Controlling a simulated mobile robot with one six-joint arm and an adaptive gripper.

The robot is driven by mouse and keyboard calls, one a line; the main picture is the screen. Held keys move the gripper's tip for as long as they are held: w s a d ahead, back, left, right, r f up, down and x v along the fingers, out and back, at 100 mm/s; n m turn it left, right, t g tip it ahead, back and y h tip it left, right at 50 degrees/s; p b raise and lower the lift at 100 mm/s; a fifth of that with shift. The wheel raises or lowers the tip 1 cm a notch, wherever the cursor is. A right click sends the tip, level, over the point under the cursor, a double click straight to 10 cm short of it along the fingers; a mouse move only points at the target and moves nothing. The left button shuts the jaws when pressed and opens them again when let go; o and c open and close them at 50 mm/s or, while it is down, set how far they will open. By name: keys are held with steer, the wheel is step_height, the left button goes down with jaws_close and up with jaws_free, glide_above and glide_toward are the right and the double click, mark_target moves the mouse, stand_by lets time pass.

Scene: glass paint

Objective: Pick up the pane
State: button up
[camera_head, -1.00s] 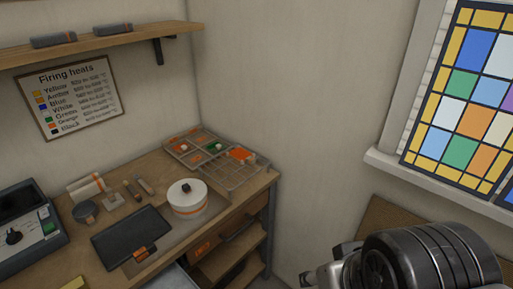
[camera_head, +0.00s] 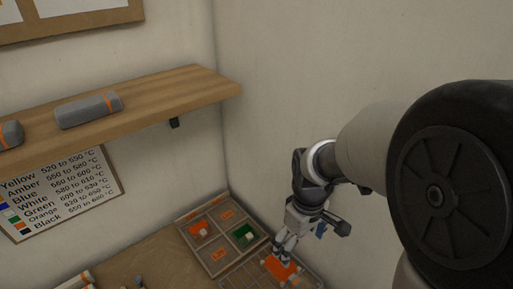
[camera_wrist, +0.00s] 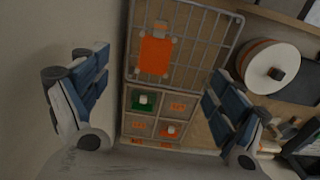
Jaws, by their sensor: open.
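An orange pane (camera_wrist: 155,56) lies on a wire rack (camera_wrist: 222,50) in the wrist view, between my fingers and a little beyond them. In the head view the orange pane (camera_head: 280,268) is partly covered by my gripper (camera_head: 283,246). The gripper is above the rack, its fingers spread with nothing between them; it also shows in the wrist view (camera_wrist: 157,82). A green piece (camera_wrist: 144,101) and an orange piece (camera_wrist: 171,131), each with a white knob, sit in separate compartments of a divided tray (camera_head: 211,262).
A wooden shelf (camera_head: 160,92) with grey rolls juts from the wall above the bench (camera_head: 150,262). A round white container (camera_wrist: 272,65) stands right of the rack in the wrist view. The wall (camera_head: 300,90) is close beside the rack.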

steer(key=b, duration=0.3)
glide_above(292, 277)
steer(key=f, duration=1.3)
steer(key=shift+w+a, duration=0.15)
steer(key=shift+w, duration=0.05)
steer(key=shift+s+d+f+b, duration=0.15)
steer(key=shift+f+b, duration=0.3)
steer(key=shift+f, duration=2.2)
steer(key=shift+c, duration=0.2)
steer(key=c, duration=1.1)
